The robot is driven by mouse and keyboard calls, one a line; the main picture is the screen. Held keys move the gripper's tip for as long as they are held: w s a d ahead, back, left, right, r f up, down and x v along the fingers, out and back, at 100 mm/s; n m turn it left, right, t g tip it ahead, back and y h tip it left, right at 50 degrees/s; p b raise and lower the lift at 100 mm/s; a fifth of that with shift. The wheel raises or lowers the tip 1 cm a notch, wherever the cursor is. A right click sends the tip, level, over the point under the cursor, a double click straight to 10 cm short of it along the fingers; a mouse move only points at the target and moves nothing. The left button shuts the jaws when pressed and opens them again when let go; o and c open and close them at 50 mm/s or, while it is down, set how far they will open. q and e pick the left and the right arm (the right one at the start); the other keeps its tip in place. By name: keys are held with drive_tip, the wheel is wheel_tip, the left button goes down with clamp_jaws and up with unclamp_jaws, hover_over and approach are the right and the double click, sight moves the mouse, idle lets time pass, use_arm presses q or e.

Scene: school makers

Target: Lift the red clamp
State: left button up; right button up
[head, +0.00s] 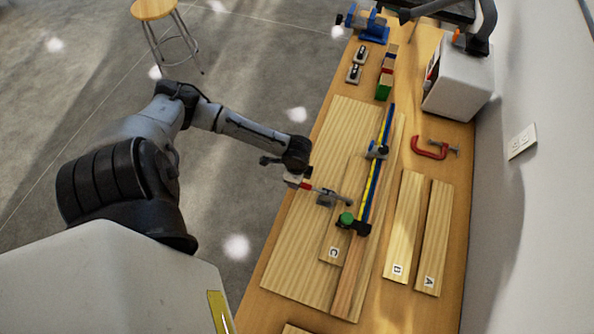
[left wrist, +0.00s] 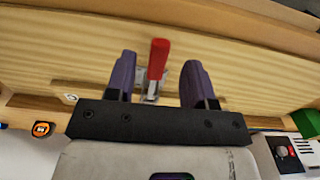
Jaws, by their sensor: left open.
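A red C-shaped clamp (head: 430,150) with a grey screw lies on the bench, right of the long bar clamp, in the head view. My left gripper (left wrist: 157,73) is open in the left wrist view, its two dark purple fingers apart. A small clamp with a red handle (left wrist: 158,58) and a metal base shows between these fingers, with a gap on both sides. I cannot tell how near the fingers are to it in depth. In the head view my left arm reaches over the bench's left edge, well left of the C-shaped clamp. My right gripper is not seen.
A long blue and yellow bar clamp (head: 371,177) lies on the boards. Board B (head: 404,220) and board A (head: 434,235) lie at right. A white machine (head: 459,82) stands behind the C-shaped clamp near the wall. Small clamps (head: 356,65) and coloured blocks (head: 385,82) are further back.

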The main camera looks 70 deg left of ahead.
use_arm(q)
drive_tip(key=shift+f, duration=1.65)
drive_tip(key=shift+c, duration=0.5)
clamp_jaws()
drive_tip(key=shift+r, duration=0.1)
